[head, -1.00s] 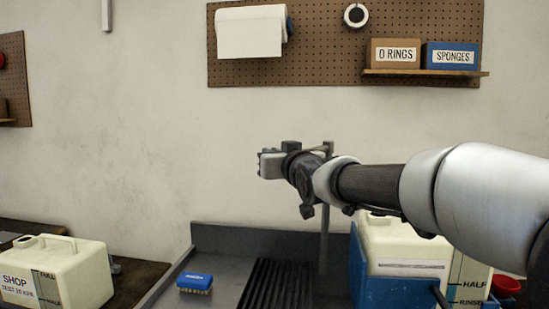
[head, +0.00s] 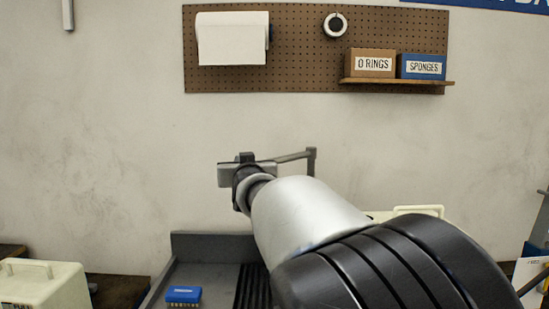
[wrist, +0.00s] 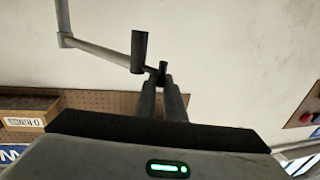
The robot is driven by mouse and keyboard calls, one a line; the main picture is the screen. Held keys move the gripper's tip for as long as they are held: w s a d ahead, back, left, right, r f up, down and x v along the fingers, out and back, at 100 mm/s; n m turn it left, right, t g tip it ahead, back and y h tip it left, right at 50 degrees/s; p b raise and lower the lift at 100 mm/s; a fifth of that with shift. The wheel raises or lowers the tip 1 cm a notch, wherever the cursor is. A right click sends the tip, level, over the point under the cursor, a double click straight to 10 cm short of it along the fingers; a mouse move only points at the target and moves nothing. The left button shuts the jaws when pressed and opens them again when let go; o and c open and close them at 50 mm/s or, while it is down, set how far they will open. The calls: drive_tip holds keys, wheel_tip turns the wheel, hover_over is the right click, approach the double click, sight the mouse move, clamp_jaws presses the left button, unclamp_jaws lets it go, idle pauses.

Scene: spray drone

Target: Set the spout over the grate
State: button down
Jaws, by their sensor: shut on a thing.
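The spout is a thin grey pipe (head: 292,157) that reaches left from the top of an upright post (head: 311,160). In the wrist view, which is upside down, the pipe (wrist: 100,52) ends in a short dark downturned outlet (wrist: 139,50). My gripper (wrist: 161,82) is shut on a small dark knob (wrist: 162,68) by that outlet. In the head view my gripper (head: 246,165) is high above the sink at the pipe's left end. The dark ribbed grate (head: 253,288) lies below in the sink, partly hidden by my arm. I cannot tell whether the outlet is right above it.
A blue brush (head: 183,295) lies left of the grate in the grey sink (head: 207,247). A cream jug (head: 45,284) stands at left; another cream container (head: 418,210) is mostly behind my arm. A pegboard (head: 300,75) with a shelf hangs on the wall.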

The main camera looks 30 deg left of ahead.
drive_tip(key=shift+a+f, duration=0.15)
drive_tip(key=shift+f, duration=0.1)
drive_tip(key=c, duration=2.2)
unclamp_jaws()
drive_tip(key=o, duration=0.4)
drive_tip(key=shift+a+f, duration=0.15)
drive_tip(key=shift+a, duration=0.1)
drive_tip(key=shift+c, duration=0.2)
drive_tip(key=shift+w, duration=0.1)
